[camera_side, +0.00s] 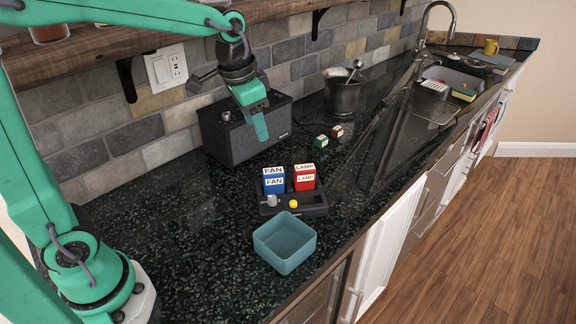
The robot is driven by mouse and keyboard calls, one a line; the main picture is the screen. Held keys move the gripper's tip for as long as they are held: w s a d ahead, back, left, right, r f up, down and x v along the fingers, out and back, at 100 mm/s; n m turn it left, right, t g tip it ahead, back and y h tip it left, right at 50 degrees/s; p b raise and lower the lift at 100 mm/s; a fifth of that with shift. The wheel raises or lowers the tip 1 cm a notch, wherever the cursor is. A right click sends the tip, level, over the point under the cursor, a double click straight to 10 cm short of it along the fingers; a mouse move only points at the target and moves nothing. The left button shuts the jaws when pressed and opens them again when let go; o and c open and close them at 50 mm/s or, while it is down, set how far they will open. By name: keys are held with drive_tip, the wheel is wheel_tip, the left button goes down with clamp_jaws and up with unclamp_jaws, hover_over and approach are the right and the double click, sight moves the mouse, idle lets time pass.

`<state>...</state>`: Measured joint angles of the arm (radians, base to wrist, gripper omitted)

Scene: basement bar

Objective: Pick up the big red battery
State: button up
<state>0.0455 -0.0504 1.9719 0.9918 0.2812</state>
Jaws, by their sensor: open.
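The big red battery (304,183) is a red block with white labels reading LAMP. It stands upright in the right side of a black holder (313,210) on the dark counter. A blue block (273,187) with labels reading FAN stands beside it on the left. My gripper (260,132) is above and to the left of the blocks, in front of a black speaker box, pointing down. It holds nothing that I can see, and the gap between its fingers is hard to make out from this side. It is apart from the red battery.
A teal open bin (285,243) stands in front of the holder near the counter edge. The black speaker box (242,143) is behind. Small green (321,141) and brown (337,130) cubes lie farther back, near a dark pot (343,98). A sink (448,82) is at the far right.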

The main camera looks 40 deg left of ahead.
drive_tip(key=w+d+f+m+g, duration=0.1)
drive_tip(key=w+f+m, duration=0.1)
drive_tip(key=w+f, duration=0.45)
drive_tip(key=m+g, duration=0.1)
drive_tip(key=g, duration=0.1)
hover_over(305, 167)
wheel_tip(305, 167, down, 6)
drive_tip(key=shift+r, duration=0.2)
drive_tip(key=shift+f, duration=1.35)
drive_tip(key=shift+f, duration=2.6)
clamp_jaws()
drive_tip(key=shift+r, duration=0.1)
